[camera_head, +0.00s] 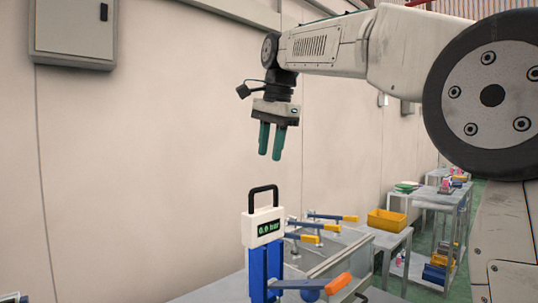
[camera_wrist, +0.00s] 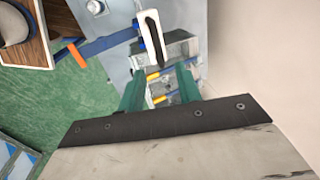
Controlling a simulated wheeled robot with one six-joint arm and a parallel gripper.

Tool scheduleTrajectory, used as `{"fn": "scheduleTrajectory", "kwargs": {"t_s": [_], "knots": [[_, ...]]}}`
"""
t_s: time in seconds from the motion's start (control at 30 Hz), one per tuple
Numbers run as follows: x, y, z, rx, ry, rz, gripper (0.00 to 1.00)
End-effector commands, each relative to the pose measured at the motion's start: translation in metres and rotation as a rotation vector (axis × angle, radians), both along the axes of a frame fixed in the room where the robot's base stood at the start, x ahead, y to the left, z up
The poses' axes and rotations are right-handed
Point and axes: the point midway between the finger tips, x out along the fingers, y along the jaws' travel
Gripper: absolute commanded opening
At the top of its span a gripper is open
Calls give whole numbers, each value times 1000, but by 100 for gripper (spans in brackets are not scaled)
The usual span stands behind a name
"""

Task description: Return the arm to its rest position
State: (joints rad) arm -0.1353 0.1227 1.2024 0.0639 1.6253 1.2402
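My gripper (camera_head: 270,156) hangs with its green fingers pointing down, high above the bench and in front of the pale wall. The fingers are apart with nothing between them; the wrist view shows the same gap (camera_wrist: 160,82). Below it stands a blue press (camera_head: 258,273) with a white gauge box (camera_head: 263,227) reading 0.0 bar and a black loop handle (camera_head: 263,194) on top. The gripper is clear of the handle. In the wrist view the white box (camera_wrist: 148,22) lies below and beyond the fingertips.
An orange-tipped lever (camera_head: 337,284) sticks out from the press to the right. Several yellow-handled clamps (camera_head: 310,238) lie behind it. A yellow bin (camera_head: 386,220) stands on a bench further back. A grey wall cabinet (camera_head: 73,30) is at upper left. The air around the gripper is free.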

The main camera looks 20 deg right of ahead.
Motion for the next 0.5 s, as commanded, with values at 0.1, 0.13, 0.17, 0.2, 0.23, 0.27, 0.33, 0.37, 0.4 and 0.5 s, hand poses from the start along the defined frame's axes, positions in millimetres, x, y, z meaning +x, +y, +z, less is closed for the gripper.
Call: {"fn": "scheduleTrajectory", "kwargs": {"t_s": [0.1,0.13,0.17,0.2,0.23,0.27,0.33,0.37,0.4,0.5], "knots": [[0,0,0,0,0,0,34],[0,0,0,0,0,0,34],[0,0,0,0,0,0,34],[-1,-1,-1,-1,1,3,34],[-3,-1,-1,-2,0,8,34],[-6,-3,-2,-5,0,15,34],[-18,-7,-6,-14,-1,49,34],[-25,-10,-9,-21,-2,71,34],[-37,-15,-13,-30,-4,104,34],[-73,-27,-32,-59,-5,215,34]]}}
